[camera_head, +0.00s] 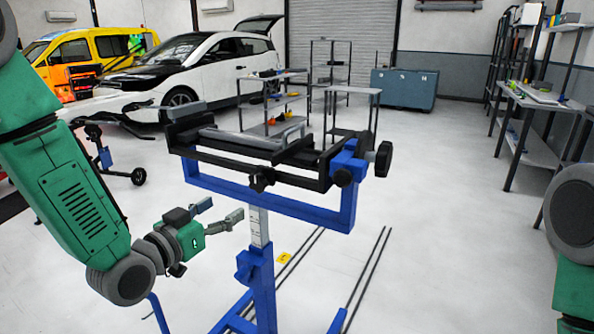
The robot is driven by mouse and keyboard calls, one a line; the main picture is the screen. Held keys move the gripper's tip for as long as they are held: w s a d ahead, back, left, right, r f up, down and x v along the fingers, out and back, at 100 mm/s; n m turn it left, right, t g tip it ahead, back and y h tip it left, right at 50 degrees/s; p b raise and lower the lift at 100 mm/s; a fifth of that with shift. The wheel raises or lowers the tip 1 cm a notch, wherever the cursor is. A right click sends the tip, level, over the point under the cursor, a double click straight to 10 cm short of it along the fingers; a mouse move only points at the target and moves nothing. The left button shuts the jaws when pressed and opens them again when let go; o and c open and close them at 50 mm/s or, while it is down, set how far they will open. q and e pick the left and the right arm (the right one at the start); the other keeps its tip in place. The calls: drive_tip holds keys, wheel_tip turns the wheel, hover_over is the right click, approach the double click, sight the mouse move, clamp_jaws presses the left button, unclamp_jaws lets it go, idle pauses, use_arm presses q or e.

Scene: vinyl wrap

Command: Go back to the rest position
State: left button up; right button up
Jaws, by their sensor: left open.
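My left gripper (219,214) is in view at the lower left, at the end of my green and grey left arm. Its two grey fingers are apart and nothing shows between them. It is left of the post of the blue stand and lower than the stand's top frame, apart from it. Part of my right arm shows at the right edge, but my right gripper is out of view.
A blue stand with a black clamp frame (262,171) rises in front of me. Behind it are a shelf cart (272,127), a white car (196,74) and a yellow van (84,55). A workbench (536,98) stands right. The floor right of the stand is clear.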

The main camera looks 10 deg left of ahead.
use_arm(q)
drive_tip(key=s+f+n+g+y, duration=0.15)
drive_tip(key=s+f+g, duration=0.25)
drive_tip(key=s+f, duration=0.5)
drive_tip(key=s+f+g+y, duration=0.2)
drive_tip(key=s+f+g, duration=0.2)
drive_tip(key=f, duration=1)
drive_tip(key=s+a+f+n+g+y, duration=0.1)
drive_tip(key=s+f+g, duration=0.3)
drive_tip(key=s, duration=0.7)
drive_tip(key=s+a+f+n+g+y, duration=0.1)
drive_tip(key=s+a+f+g, duration=0.2)
drive_tip(key=s+f, duration=0.3)
drive_tip(key=s+g, duration=0.1)
drive_tip(key=s, duration=0.4)
drive_tip(key=shift+s+a+f, duration=0.15)
drive_tip(key=shift+s+f, duration=0.15)
drive_tip(key=shift+s, duration=0.05)
